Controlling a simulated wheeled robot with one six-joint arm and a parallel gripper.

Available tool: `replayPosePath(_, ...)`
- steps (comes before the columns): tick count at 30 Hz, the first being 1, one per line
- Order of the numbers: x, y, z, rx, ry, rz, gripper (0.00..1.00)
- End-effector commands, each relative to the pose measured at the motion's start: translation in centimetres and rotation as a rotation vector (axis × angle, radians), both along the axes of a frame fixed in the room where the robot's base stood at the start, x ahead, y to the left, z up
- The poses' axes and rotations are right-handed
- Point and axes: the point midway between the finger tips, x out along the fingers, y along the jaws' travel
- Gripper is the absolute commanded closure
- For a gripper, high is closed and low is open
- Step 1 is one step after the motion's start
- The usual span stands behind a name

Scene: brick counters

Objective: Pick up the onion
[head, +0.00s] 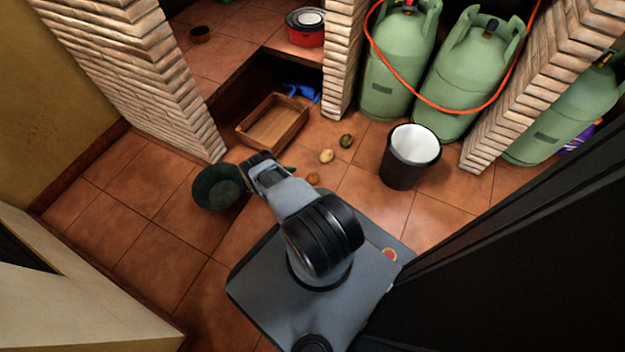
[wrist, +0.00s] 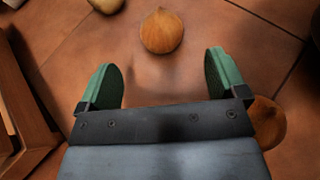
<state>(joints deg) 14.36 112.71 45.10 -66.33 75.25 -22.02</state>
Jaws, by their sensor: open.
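A round tan-brown onion (wrist: 162,31) lies on the tiled floor in the wrist view, just beyond and between my open green fingertips. It looks to be the small orange-brown thing (head: 312,179) beside my arm in the head view. My gripper (wrist: 164,65) is open, with nothing between its fingers, and points down at the floor. A second brownish onion-like thing (wrist: 268,124) lies to the right, partly hidden behind the gripper body. In the head view my arm hides most of the gripper.
A pale potato-like thing (head: 326,156) and a darker one (head: 346,141) lie nearby. A wooden crate (head: 294,133) stands close on the left in the wrist view (wrist: 18,95). A green basin (head: 204,198) and a black bin (head: 398,174) stand on the floor. Green gas cylinders (head: 388,85) stand behind.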

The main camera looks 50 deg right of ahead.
Motion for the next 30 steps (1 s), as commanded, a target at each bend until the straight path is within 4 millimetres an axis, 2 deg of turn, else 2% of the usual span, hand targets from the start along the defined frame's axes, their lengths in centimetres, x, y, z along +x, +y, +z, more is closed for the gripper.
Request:
replayPosePath(3, -0.7, -1.1, -0.6, -0.001, 0.000, -0.002, 0.09)
replayPosePath(11, -1.4, -2.2, -1.2, 0.000, 0.000, -0.002, 0.09)
replayPosePath(21, -3.4, -5.4, -2.8, 0.001, -0.001, -0.002, 0.09)
replayPosePath(30, -3.6, -5.7, -2.9, 0.001, -0.001, -0.001, 0.09)
